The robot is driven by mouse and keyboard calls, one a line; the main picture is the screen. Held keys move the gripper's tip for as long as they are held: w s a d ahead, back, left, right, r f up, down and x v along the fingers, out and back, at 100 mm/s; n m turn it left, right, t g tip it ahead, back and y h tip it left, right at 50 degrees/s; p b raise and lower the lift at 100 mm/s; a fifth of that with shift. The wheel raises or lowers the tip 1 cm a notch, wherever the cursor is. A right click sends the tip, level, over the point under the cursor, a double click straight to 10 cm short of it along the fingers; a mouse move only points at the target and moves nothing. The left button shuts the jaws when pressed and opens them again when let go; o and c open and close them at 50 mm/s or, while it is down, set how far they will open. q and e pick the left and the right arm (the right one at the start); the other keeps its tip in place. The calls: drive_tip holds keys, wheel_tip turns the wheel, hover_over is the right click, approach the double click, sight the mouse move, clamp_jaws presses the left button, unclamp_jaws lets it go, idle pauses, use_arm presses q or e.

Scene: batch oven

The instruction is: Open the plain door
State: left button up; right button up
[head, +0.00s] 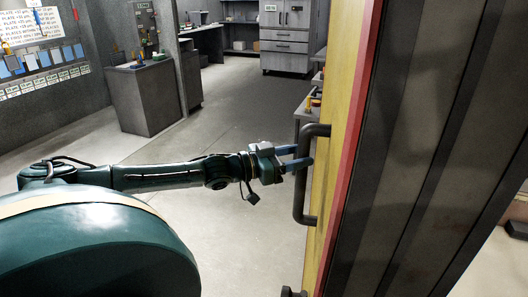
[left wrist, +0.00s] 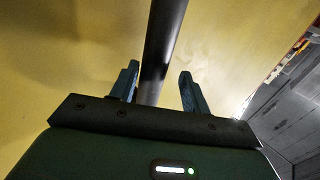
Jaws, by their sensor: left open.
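The plain door (head: 338,75) is yellow with a red edge and stands at the right of the head view, seen at a steep angle. A dark vertical bar handle (head: 299,195) is fixed to its yellow face. My left gripper (head: 306,156) is at the upper part of the handle. In the left wrist view the handle (left wrist: 165,40) runs between the two blue fingers of my left gripper (left wrist: 160,88), with gaps beside it, nearer the left finger. The fingers are open around the bar. My right gripper is not in view.
A grey cabinet (head: 148,98) stands at the back left, and drawers (head: 285,48) stand at the far back. A bench with small items (head: 308,112) is partly hidden behind the door. The floor (head: 225,115) between them is clear. A dark panel (head: 420,130) fills the right.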

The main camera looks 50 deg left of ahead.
use_arm(q)
drive_tip(key=p+v, duration=0.3)
drive_tip(key=v, duration=0.9)
drive_tip(key=shift+s+p, duration=0.25)
drive_tip(key=shift+p, duration=0.15)
drive_tip(key=shift+a, duration=0.2)
